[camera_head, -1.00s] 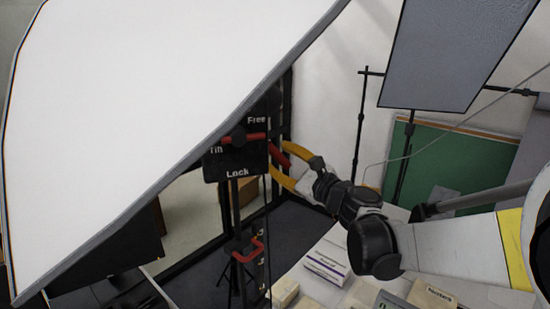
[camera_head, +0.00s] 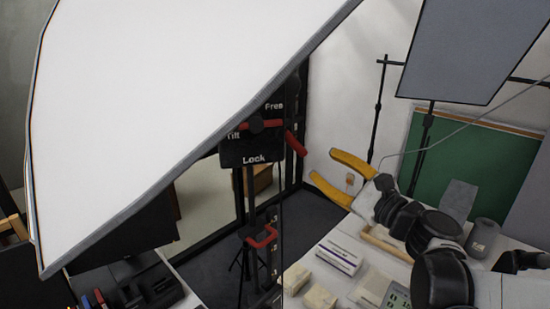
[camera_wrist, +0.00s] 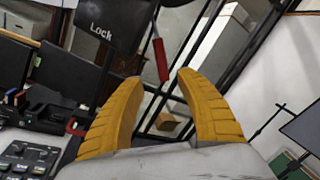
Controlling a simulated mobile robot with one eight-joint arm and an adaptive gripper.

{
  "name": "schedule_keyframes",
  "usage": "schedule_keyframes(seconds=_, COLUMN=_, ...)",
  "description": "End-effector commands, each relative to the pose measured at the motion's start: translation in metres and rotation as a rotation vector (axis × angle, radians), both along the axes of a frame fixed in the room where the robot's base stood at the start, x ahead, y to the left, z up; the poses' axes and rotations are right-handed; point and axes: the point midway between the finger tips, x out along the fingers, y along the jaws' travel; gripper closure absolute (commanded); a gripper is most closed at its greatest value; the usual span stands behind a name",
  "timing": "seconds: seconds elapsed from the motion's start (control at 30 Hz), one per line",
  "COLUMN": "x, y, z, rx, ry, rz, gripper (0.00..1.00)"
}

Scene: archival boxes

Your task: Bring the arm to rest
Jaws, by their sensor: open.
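My gripper (camera_head: 332,174) has two yellow fingers that stand apart with nothing between them. In the head view it is in the air above the table, to the right of the black stand head (camera_head: 251,148) marked Tilt, Free and Lock, and apart from it. In the wrist view the open fingers (camera_wrist: 158,92) point toward the stand's red handle (camera_wrist: 161,60) and a black metal frame behind. My arm's dark joints and pale links run from the gripper to the lower right.
A large white light panel (camera_head: 170,90) fills the upper left. Boxes, one white (camera_head: 339,258), stand on the table below my arm. A grey panel (camera_head: 470,45) and a green board (camera_head: 455,165) are at the right. A dark cylinder (camera_head: 482,238) stands on the table.

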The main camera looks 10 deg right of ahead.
Motion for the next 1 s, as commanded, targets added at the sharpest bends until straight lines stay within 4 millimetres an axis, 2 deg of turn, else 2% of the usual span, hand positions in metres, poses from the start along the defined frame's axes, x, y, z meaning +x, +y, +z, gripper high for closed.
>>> schedule_keyframes(seconds=0.07, x=-0.001, y=0.003, z=-0.005, rx=-0.018, ry=0.003, rz=0.004, gripper=0.57)
schedule_keyframes(seconds=0.17, x=-0.007, y=0.021, z=-0.033, rx=-0.134, ry=0.02, rz=0.031, gripper=0.57)
schedule_keyframes(seconds=0.27, x=-0.023, y=0.051, z=-0.089, rx=-0.382, ry=0.047, rz=0.095, gripper=0.57)
schedule_keyframes(seconds=0.37, x=-0.052, y=0.08, z=-0.165, rx=-0.734, ry=0.064, rz=0.201, gripper=0.57)
schedule_keyframes(seconds=0.4, x=-0.066, y=0.088, z=-0.197, rx=-0.888, ry=0.064, rz=0.253, gripper=0.57)
schedule_keyframes(seconds=0.5, x=-0.104, y=0.093, z=-0.271, rx=-1.273, ry=0.05, rz=0.397, gripper=0.57)
schedule_keyframes(seconds=0.6, x=-0.138, y=0.083, z=-0.33, rx=-1.625, ry=0.018, rz=0.544, gripper=0.57)
schedule_keyframes(seconds=0.63, x=-0.146, y=0.078, z=-0.343, rx=-1.72, ry=0.007, rz=0.586, gripper=0.57)
schedule_keyframes(seconds=0.7, x=-0.163, y=0.065, z=-0.368, rx=-1.91, ry=-0.017, rz=0.673, gripper=0.57)
schedule_keyframes(seconds=0.8, x=-0.178, y=0.048, z=-0.388, rx=-2.105, ry=-0.043, rz=0.768, gripper=0.57)
schedule_keyframes(seconds=0.9, x=-0.185, y=0.038, z=-0.395, rx=-2.213, ry=-0.058, rz=0.821, gripper=0.57)
schedule_keyframes(seconds=1.0, x=-0.187, y=0.034, z=-0.395, rx=-2.25, ry=-0.061, rz=0.84, gripper=0.57)
